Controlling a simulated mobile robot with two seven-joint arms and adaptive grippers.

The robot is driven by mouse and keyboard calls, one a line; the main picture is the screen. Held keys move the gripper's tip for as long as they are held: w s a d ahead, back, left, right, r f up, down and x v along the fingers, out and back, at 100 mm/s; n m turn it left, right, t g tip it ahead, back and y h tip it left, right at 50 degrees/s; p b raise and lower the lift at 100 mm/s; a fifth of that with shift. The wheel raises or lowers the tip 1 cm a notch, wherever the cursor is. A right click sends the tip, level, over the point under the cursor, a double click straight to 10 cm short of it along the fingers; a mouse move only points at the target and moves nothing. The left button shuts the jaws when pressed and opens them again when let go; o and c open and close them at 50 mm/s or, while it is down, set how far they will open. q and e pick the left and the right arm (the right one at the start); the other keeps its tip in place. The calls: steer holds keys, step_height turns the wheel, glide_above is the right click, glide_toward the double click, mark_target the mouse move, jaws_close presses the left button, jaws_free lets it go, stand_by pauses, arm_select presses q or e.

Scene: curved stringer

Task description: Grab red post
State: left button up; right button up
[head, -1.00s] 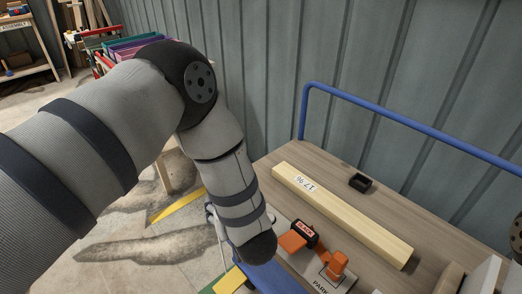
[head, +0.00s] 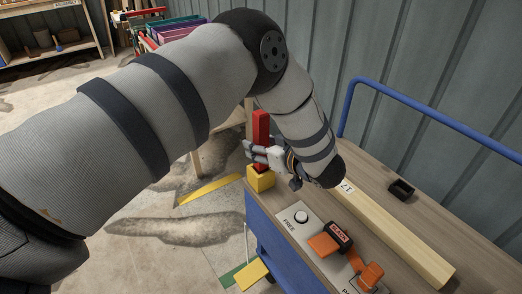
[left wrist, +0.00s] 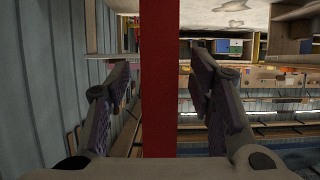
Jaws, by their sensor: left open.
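The red post (head: 261,128) stands upright in a yellow block (head: 261,180) at the cart's near left corner. In the left wrist view the red post (left wrist: 160,80) runs top to bottom between the two fingers. My left gripper (head: 254,152) is beside the post at a low part of it, with its fingers reaching to either side. The fingers are open, with a gap on each side of the post in the left wrist view. My right gripper is not in view.
The cart top (head: 375,175) holds a pale wooden beam (head: 400,235), a small black box (head: 400,190) and an orange lever (head: 325,244) on a grey plate. A blue rail (head: 430,103) runs behind it. A ribbed wall stands beyond.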

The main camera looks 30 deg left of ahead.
arm_select(q)
steer(key=shift+w+a+f, duration=0.1)
steer(key=shift+a+f, duration=0.1)
steer(key=shift+r, duration=0.1)
jaws_close()
